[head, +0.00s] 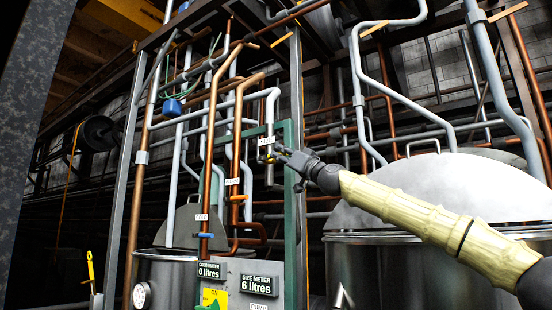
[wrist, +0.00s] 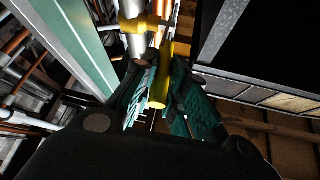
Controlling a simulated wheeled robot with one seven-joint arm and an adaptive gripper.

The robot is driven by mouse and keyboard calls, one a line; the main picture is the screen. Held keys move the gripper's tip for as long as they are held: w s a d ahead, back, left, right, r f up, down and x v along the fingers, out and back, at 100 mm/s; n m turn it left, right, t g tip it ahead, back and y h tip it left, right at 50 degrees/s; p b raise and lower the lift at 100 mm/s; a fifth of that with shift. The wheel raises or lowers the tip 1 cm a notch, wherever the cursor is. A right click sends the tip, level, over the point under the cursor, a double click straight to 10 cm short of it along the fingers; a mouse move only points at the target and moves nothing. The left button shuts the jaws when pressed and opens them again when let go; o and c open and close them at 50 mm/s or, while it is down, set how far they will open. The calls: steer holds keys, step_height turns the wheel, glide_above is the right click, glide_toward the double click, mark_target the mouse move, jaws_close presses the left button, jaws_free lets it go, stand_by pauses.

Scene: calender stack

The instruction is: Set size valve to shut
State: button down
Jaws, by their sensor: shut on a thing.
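The size valve is the yellow-handled valve on the grey pipe, under a small white label (head: 266,141) whose text is hard to read. Its yellow lever (wrist: 158,95) runs from a yellow collar (wrist: 138,24) region on the pale pipe toward me in the wrist view. My gripper (wrist: 165,98) has its two dark green ribbed fingers on either side of the lever and is shut on it. In the head view my gripper (head: 277,155) reaches the valve from the right and hides most of the lever.
A green upright (head: 290,220) stands close beside the valve, also in the wrist view (wrist: 75,45). Meters (head: 258,285) read cold water 0 litres, size 6 litres. A steel vat (head: 440,265) stands below my arm.

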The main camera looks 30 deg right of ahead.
stand_by(0.3)
steer(key=c, duration=1.4)
jaws_free()
steer(key=shift+d+f, duration=0.1)
steer(key=shift+d, duration=0.05)
steer(key=shift+c, duration=0.2)
steer(key=v, duration=1.2)
steer(key=shift+f, duration=0.1)
